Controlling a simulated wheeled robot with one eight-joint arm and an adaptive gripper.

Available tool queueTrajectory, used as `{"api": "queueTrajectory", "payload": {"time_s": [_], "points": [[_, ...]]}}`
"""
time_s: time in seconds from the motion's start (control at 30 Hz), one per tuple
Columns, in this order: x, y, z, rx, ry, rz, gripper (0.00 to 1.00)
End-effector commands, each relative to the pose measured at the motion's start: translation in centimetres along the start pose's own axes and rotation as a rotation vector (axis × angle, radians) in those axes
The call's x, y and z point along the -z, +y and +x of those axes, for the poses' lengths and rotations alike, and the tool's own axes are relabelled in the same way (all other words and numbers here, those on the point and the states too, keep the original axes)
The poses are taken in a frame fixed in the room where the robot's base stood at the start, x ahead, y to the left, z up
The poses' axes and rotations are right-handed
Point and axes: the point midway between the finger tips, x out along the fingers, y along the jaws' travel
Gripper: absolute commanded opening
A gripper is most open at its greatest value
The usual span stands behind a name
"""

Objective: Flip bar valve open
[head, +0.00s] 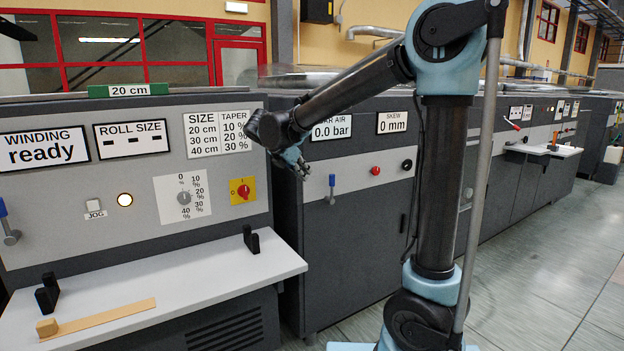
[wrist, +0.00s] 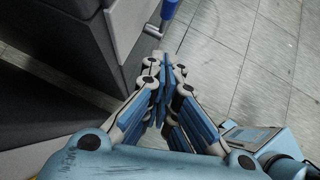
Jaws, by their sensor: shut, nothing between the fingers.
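A small valve with a blue lever handle (head: 332,181) sits on the front of the grey cabinet, below the sign reading 0.0 bar (head: 331,132). Its handle points upward above a metal body. In the wrist view the blue handle (wrist: 169,9) is at the top edge, partly cut off, beyond the fingertips. My gripper (head: 300,166) is left of the valve in the head view and apart from it. In the wrist view my gripper (wrist: 163,62) has its fingers together, with nothing between them. My forearm covers part of the sign above.
A second blue-handled valve (head: 7,222) is at the far left panel. A white shelf (head: 215,272) with black brackets and a wooden strip (head: 105,317) juts out at the lower left. A red button (head: 375,171) is right of the valve. The floor (head: 560,270) at right is clear.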

Motion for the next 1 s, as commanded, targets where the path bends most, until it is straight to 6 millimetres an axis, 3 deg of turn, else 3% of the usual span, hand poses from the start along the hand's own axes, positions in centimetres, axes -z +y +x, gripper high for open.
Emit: {"api": "queueTrajectory", "payload": {"time_s": [0.53, 0.7, 1.0], "points": [[-0.1, 0.0, 9.3, 0.001, 0.0, 0.003, 0.0], [-1.8, 0.0, 10.7, 0.001, 0.0, 0.003, 0.0], [-2.8, 0.0, 11.7, 0.0, 0.0, 0.001, 0.0]]}}
